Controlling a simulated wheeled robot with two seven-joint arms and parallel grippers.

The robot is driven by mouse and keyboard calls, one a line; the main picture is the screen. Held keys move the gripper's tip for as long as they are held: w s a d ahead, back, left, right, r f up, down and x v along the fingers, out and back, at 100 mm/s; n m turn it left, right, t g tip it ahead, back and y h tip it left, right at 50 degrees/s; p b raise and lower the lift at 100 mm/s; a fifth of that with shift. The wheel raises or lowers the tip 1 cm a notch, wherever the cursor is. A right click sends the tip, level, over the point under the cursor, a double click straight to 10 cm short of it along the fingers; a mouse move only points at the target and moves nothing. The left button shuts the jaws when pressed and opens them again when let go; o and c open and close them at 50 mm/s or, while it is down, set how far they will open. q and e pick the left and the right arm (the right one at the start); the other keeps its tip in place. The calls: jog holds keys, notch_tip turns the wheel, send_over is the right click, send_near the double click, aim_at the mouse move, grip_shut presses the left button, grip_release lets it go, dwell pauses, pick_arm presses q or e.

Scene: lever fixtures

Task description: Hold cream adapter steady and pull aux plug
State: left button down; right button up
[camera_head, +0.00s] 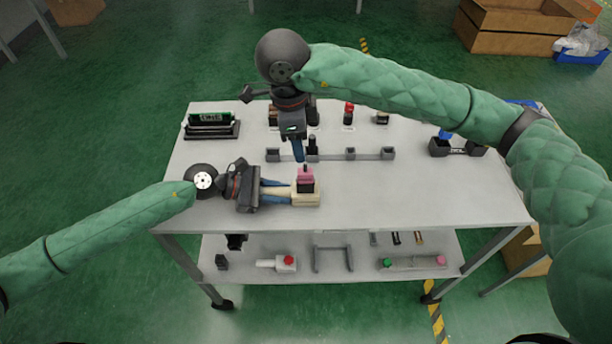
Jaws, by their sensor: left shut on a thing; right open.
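The cream adapter (311,199) lies near the front middle of the grey table. My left gripper (291,194) comes from the left, its blue fingers shut on the adapter's left end. A pink and black piece (306,175), which looks like the aux plug, stands at the adapter's back side; how deep it sits cannot be seen. My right gripper (299,152) reaches down from above, just behind the pink top. Its blue fingers are open, though the gap between them is hard to see from here, and nothing shows in them.
A grey rail with several small blocks (350,154) runs behind the adapter. Small fixtures stand along the back, with a black and green holder (211,126) at left and a dark bracket (457,147) at right. The table's front right is clear. A lower shelf (345,273) holds loose parts.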

aim_at(305, 171)
jog(key=shift+d+f, duration=0.2)
jog(key=shift+f, duration=1.6)
jog(key=shift+d+f, duration=0.25)
jog(key=shift+f, duration=1.5)
jog(key=shift+d+f, duration=0.2)
jog(key=shift+f, duration=1.6)
jog(key=c, duration=0.9)
jog(key=o, duration=0.9)
notch_tip(305, 171, up, 12)
jog(key=a, duration=0.1)
jog(key=shift+a, duration=0.25)
